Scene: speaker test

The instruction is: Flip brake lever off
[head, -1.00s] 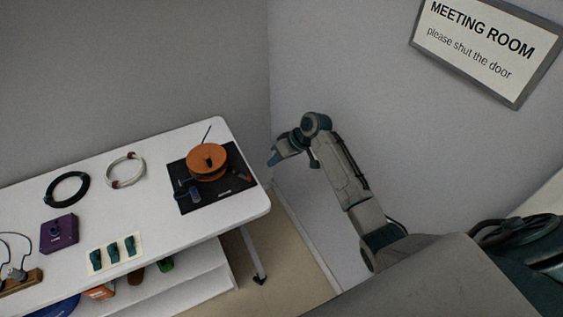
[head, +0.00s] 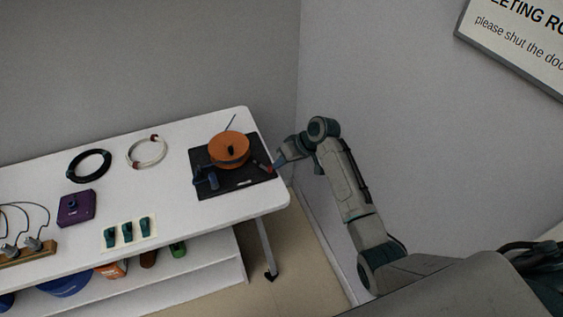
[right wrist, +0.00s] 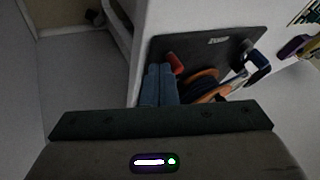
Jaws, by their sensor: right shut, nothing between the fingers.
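An orange spool (head: 230,143) sits on a black base plate (head: 235,187) at the right end of the white table. A short dark lever with a red tip (head: 267,168) shows at the plate's right side, and I take it for the brake lever. Its red end also shows in the right wrist view (right wrist: 176,62). My right gripper (head: 276,164) is shut and empty, its blue fingertips (right wrist: 159,67) right beside the red tip. I cannot tell whether they touch it. My left gripper is not in view.
A blue part (head: 207,179) stands at the plate's left front. The white table (head: 180,185) holds a black cable ring (head: 73,170), a white ring (head: 131,157), a purple box (head: 77,208) and a card of green pieces (head: 120,243). The wall is close on the right.

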